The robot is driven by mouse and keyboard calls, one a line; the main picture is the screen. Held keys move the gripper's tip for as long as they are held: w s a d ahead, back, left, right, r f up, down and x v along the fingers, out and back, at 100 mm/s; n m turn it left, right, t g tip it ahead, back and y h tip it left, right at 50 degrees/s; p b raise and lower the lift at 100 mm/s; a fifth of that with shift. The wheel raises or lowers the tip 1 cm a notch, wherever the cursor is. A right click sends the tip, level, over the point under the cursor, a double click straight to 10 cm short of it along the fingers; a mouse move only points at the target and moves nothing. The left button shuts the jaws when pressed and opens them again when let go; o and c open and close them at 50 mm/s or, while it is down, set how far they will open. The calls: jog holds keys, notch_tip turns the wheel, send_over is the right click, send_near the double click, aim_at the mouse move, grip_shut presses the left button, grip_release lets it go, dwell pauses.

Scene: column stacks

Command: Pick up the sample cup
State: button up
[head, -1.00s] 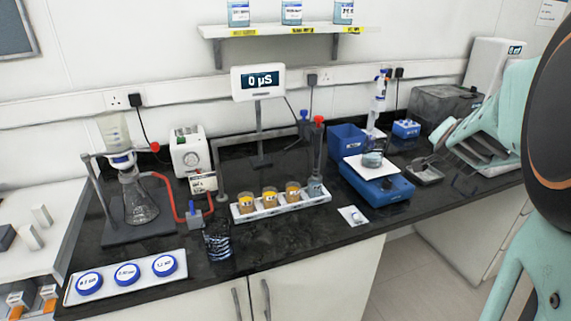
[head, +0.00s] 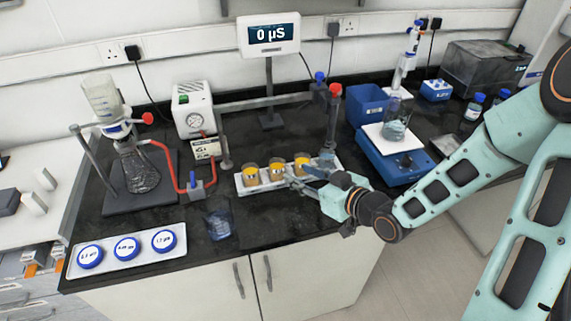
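Three small cups with yellow-orange labels stand in a row in a white rack (head: 242,187) near the middle of the bench: a left cup (head: 250,174), a middle cup (head: 277,171) and a right cup (head: 302,161). Which one is the sample cup I cannot tell. My gripper (head: 298,183) is low at the front right of the rack, close to the middle and right cups. Its fingers overlap the rack's right part, so contact and finger opening are unclear. No cup is visibly lifted.
A red-topped probe stand (head: 334,112) rises right behind my gripper. A clear beaker (head: 219,225) stands in front of the rack. A tray of blue-lidded dishes (head: 182,244) and filter flask (head: 138,172) are left.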

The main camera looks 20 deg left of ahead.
send_near(273, 162)
jog(key=shift+x, duration=1.1)
jog(key=shift+p+x, duration=0.65)
jog(key=shift+x, duration=2.3)
jog(key=shift+s+r, duration=0.1)
jog(key=shift+r, duration=0.05)
jog(key=shift+c, duration=0.5)
jog(key=c, duration=0.8)
